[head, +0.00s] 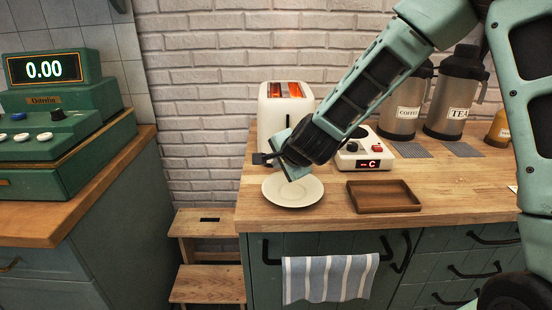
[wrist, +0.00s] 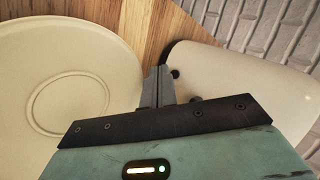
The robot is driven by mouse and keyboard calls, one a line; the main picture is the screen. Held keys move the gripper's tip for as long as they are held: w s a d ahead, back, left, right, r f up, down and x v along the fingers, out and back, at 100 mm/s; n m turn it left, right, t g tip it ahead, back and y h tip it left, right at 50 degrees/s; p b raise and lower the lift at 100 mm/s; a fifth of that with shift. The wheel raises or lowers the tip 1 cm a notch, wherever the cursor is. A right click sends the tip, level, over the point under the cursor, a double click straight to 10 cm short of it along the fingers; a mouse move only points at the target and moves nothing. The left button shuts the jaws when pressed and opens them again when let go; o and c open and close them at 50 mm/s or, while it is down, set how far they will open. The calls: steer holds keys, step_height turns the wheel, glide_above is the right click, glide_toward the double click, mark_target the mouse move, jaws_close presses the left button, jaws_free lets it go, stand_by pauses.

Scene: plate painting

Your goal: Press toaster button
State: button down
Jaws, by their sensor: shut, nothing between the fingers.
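A cream toaster (head: 287,106) stands at the back left of the wooden counter, against the brick wall. Its top slots glow orange. My gripper (head: 262,159) is in front of the toaster's lower part, above the plate, and hides part of the toaster's front. In the wrist view the fingers (wrist: 157,88) are closed together and empty. The cream toaster body (wrist: 240,90) lies just right of the fingertips, with a small dark knob or button (wrist: 175,73) close beside them. I cannot tell whether the fingertips touch it.
A cream plate (head: 292,191) lies below my gripper. A brown wooden tray (head: 383,197) and a white device with a red display (head: 365,150) are to the right. Coffee (head: 405,106) and tea (head: 457,92) flasks stand behind. A wooden step stool (head: 207,283) is at the left.

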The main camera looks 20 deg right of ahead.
steer(key=shift+w, duration=0.15)
steer(key=shift+w+d, duration=0.1)
steer(key=shift+w, duration=0.15)
steer(key=shift+w+d, duration=0.1)
steer(key=shift+w, duration=0.2)
stand_by(0.6)
steer(key=shift+s, duration=0.1)
steer(key=shift+s+a, duration=0.25)
steer(key=shift+s, duration=0.4)
steer(key=shift+s+a+b, duration=0.15)
steer(key=shift+s+a, duration=0.1)
steer(key=shift+s, duration=0.55)
steer(key=shift+s+a+b, duration=0.15)
steer(key=shift+s+a, duration=0.1)
steer(key=shift+s, duration=0.5)
steer(key=shift+s+a+b, duration=0.15)
steer(key=shift+s+a, duration=0.1)
steer(key=shift+s, duration=0.55)
